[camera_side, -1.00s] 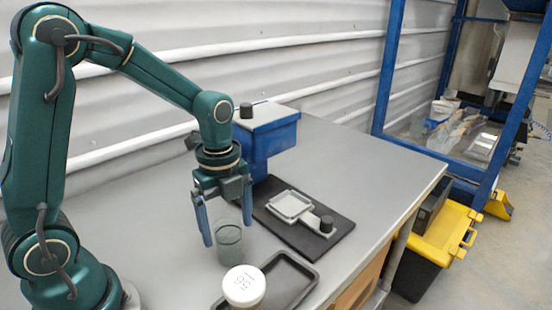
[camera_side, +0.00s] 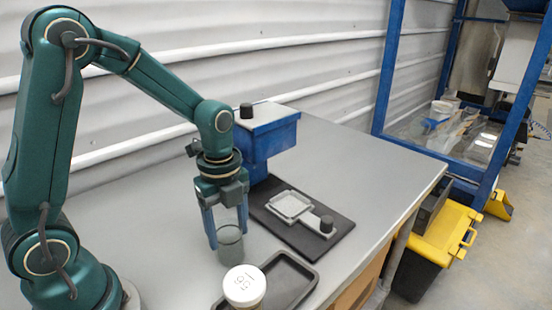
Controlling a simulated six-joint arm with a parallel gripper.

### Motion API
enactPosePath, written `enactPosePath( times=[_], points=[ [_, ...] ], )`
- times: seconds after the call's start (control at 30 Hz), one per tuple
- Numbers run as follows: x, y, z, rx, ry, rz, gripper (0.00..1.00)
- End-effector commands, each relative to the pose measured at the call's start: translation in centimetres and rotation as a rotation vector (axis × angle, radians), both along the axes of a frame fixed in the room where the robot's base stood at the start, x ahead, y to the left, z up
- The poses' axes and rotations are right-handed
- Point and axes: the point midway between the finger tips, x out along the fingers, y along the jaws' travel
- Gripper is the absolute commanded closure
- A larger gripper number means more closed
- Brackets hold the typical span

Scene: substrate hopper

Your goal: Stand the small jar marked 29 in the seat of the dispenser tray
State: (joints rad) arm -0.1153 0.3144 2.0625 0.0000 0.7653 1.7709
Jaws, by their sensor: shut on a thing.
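My gripper (camera_side: 228,239) points down, its two blue fingers on either side of a small grey-green see-through jar (camera_side: 231,250), and it is shut on it. The jar stands upright, at or close to table height; I cannot tell whether it touches the table. No number shows on it from here. The dispenser tray (camera_side: 291,205), a light grey square with a raised rim, lies on a black board to the right of my gripper. A neck joins it to a dark knob (camera_side: 326,224). Its square looks empty.
A blue hopper (camera_side: 268,138) with a pale lid stands behind the board (camera_side: 328,240). In front are a white-lidded jar (camera_side: 244,285), its printed digits hard to read, and a dark shallow tray (camera_side: 291,282). The table's right side is clear.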

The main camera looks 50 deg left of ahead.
Motion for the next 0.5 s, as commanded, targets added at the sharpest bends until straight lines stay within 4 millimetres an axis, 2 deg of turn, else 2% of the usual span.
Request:
enactPosePath(
  times=[0.5],
  points=[
    [0.1,0.0,3.7,0.001,-0.005,0.0,0.75]
  ],
)
